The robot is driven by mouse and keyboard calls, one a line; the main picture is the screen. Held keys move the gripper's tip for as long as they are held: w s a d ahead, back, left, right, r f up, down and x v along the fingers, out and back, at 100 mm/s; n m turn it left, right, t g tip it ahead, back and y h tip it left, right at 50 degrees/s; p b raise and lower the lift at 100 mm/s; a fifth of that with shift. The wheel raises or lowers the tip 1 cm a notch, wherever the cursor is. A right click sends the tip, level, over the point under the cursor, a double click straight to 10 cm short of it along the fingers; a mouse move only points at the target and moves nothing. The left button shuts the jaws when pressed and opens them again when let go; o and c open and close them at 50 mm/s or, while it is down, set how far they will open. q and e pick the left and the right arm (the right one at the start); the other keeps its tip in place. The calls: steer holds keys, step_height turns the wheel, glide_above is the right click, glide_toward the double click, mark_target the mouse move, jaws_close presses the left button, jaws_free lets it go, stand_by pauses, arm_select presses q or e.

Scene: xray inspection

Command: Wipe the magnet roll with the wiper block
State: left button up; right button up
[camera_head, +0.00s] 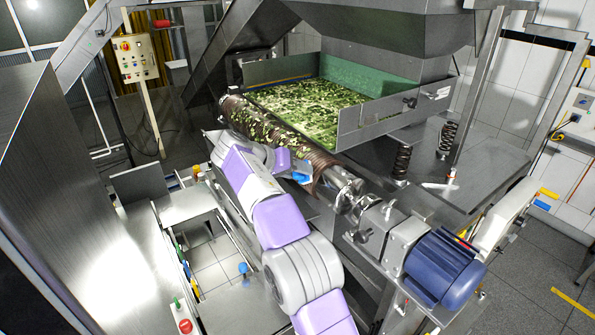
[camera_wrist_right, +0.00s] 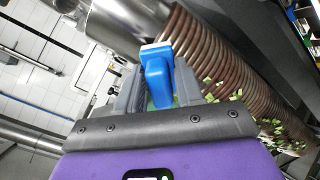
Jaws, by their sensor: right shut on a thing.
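The magnet roll (camera_head: 262,126) is a brown ribbed cylinder below the tray of leaves. Green bits cover its far left part, while its near right part looks mostly bare. It also shows in the right wrist view (camera_wrist_right: 207,58), with green bits toward the lower right. My right gripper (camera_wrist_right: 150,88) is shut on the blue wiper block (camera_wrist_right: 158,80), which has a pale edge at its tip. In the head view the wiper block (camera_head: 302,178) is at the roll's near side, close to its right end. I cannot tell whether it touches the roll. My left gripper is out of view.
A vibrating tray (camera_head: 375,112) full of green leaves stands behind the roll, under a metal hopper (camera_head: 380,32). A blue motor (camera_head: 445,268) sits at the roll's right end. A steel panel (camera_head: 60,200) fills the left. A control box (camera_head: 135,58) stands at the back left.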

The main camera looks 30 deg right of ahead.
steer(key=shift+b+x, duration=0.35)
steer(key=shift+x, duration=0.75)
steer(key=shift+r, duration=0.1)
steer(key=shift+w+a+r+p, duration=0.15)
steer(key=shift+w+p, duration=0.45)
steer(key=shift+p, duration=0.6)
steer(key=shift+w+p, duration=0.45)
steer(key=shift+p, duration=0.3)
steer(key=shift+w+f+p, duration=0.25)
steer(key=shift+w+p, duration=0.3)
steer(key=shift+w, duration=0.35)
steer(key=s+b, duration=0.1)
steer(key=b, duration=0.1)
steer(key=s+b, duration=0.1)
steer(key=shift+f+b, duration=0.2)
steer(key=shift+b, duration=0.15)
steer(key=shift+s+d+r+b, duration=0.1)
steer(key=shift+s+b, duration=0.45)
steer(key=shift+b, duration=0.15)
steer(key=shift+s+d+b, duration=0.15)
steer(key=shift+s+b, duration=0.35)
steer(key=shift+b, duration=0.15)
